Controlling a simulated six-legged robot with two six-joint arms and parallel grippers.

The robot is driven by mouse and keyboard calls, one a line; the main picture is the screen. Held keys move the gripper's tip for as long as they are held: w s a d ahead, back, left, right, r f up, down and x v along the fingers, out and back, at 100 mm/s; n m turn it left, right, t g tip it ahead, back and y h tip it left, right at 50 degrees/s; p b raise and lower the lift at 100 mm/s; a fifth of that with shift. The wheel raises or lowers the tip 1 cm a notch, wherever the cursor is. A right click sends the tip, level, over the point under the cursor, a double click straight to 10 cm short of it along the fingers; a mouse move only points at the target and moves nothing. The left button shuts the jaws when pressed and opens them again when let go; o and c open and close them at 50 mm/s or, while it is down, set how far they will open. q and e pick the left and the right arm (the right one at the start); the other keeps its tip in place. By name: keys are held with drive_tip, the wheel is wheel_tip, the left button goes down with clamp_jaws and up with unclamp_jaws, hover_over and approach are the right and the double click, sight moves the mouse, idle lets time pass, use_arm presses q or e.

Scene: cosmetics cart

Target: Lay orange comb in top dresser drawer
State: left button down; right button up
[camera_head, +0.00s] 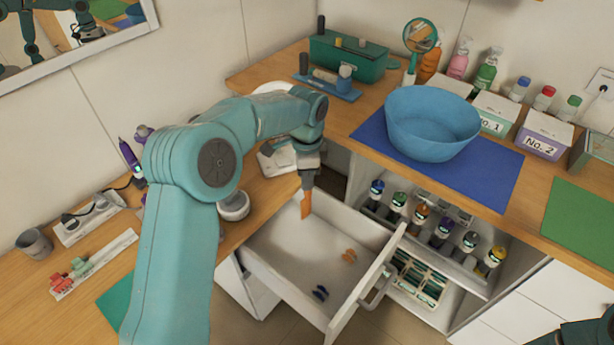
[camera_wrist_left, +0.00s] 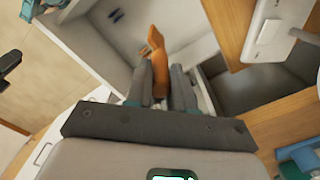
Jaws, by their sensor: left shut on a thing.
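The orange comb (camera_head: 306,204) hangs roughly upright from my left gripper (camera_head: 308,183), above the back part of the open drawer. My left gripper is shut on it. In the left wrist view the comb (camera_wrist_left: 157,50) sticks out from between the fingers (camera_wrist_left: 161,88), with its free end over the drawer. The white top drawer (camera_head: 300,250) is pulled out, and its floor is mostly bare. A pair of small orange items (camera_head: 349,256) and a pair of dark blue items (camera_head: 320,293) lie in it. My right gripper does not show.
A blue bowl (camera_head: 430,125) stands on a blue mat (camera_head: 490,170) on the right counter. Several bottles stand on the shelf below. The drawer handle (camera_head: 379,289) sticks out at the front. A grey cup (camera_head: 34,243) and power strip (camera_head: 88,217) are at left.

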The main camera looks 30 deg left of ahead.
use_arm(q)
drive_tip(key=shift+s+d+r, duration=0.1)
drive_tip(key=shift+s, duration=0.05)
drive_tip(key=shift+f+b, duration=0.45)
drive_tip(key=shift+f, duration=0.2)
drive_tip(key=shift+f+b, duration=0.4)
drive_tip(key=shift+f, duration=0.3)
wheel_tip(320, 180, down, 16)
drive_tip(key=b, duration=1)
drive_tip(key=shift+f, duration=0.2)
idle(0.5)
drive_tip(key=shift+f+b, duration=1.65)
drive_tip(key=shift+f, duration=0.8)
idle(1.5)
